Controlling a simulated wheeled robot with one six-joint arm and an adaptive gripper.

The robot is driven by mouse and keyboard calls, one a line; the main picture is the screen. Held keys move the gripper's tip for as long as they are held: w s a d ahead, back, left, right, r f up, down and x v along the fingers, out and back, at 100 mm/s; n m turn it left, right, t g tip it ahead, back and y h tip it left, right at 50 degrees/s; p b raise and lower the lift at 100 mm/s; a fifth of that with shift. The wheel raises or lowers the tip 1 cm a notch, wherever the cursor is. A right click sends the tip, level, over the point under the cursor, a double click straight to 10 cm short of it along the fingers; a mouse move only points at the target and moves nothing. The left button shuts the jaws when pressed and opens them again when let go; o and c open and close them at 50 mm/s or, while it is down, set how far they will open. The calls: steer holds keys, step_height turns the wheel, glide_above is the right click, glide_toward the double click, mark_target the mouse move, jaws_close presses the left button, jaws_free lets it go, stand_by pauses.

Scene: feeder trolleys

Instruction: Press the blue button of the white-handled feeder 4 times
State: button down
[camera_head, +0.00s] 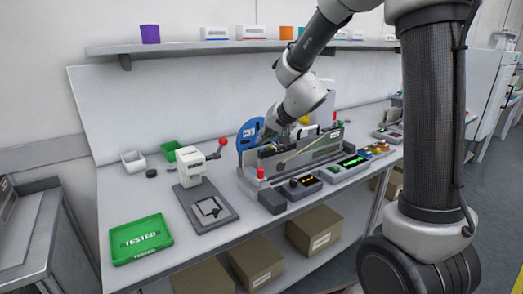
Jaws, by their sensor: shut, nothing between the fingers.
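My arm reaches down from the top of the head view over the workbench. My gripper (279,141) is small and dark in the picture; it is shut and empty, low among the equipment in the middle of the bench. Just below and right of it stands a long grey feeder unit (310,152) with a thin pale bar along its side. A blue reel (249,134) stands upright at its left end. I cannot make out a white handle or a blue button; the gripper and its surroundings are too small. Whether the gripper touches anything cannot be told.
A white press with a red knob (191,163) and a green tray (140,238) stand left. Cardboard boxes (256,262) sit below. A shelf (200,47) runs along the wall.

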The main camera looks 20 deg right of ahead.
steer(key=shift+r, duration=2.5)
step_height(320, 180, up, 4)
steer(key=shift+f, duration=0.15)
stand_by(0.4)
glide_above(264, 150)
steer(key=shift+f, duration=4.4)
steer(key=shift+f, duration=0.4)
